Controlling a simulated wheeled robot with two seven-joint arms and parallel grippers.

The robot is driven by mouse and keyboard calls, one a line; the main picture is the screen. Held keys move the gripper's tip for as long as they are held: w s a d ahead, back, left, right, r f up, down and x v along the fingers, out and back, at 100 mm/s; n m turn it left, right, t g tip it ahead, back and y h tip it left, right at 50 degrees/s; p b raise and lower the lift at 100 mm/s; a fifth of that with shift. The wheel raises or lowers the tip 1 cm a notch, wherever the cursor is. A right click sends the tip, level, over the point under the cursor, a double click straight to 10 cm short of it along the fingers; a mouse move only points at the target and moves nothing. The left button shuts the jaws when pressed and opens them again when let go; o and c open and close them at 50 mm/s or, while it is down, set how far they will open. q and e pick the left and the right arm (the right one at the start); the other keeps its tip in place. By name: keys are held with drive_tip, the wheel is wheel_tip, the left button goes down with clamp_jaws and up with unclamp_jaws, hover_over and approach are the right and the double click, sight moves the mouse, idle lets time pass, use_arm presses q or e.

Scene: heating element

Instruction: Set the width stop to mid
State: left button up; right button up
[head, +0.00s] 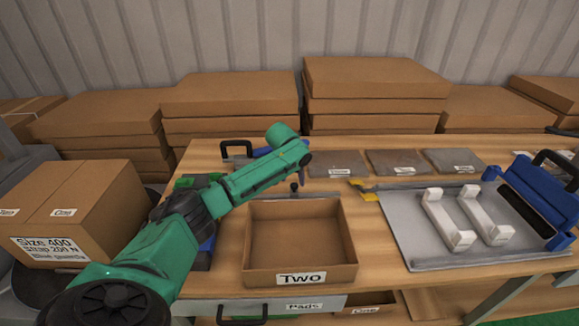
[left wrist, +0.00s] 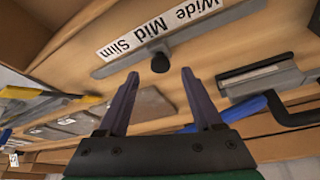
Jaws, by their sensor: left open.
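The width stop is a grey rail (left wrist: 200,37) with a white label reading Wide, Mid and Slim, upside down in the left wrist view. Its dark round knob (left wrist: 160,62) stands below the Mid word; its exact setting is hard to tell at this slant. In the head view the knob (head: 294,187) shows just behind the box marked Two. My left gripper (head: 302,178) is over the rail. In the left wrist view the left gripper (left wrist: 158,74) is open, its fingers pointing toward the knob, which shows between the tips with nothing held. My right gripper is out of view.
The open box marked Two (head: 347,270) stands in front of the rail. Several grey pads (head: 397,162) lie behind. A blue tool with a black handle (left wrist: 290,113) is near the gripper.

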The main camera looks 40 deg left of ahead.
use_arm(q)
drive_tip(key=v, duration=1.1)
drive_tip(key=shift+b, duration=0.45)
drive_tip(key=shift+s+r, duration=0.1)
drive_tip(key=shift+r, duration=0.1)
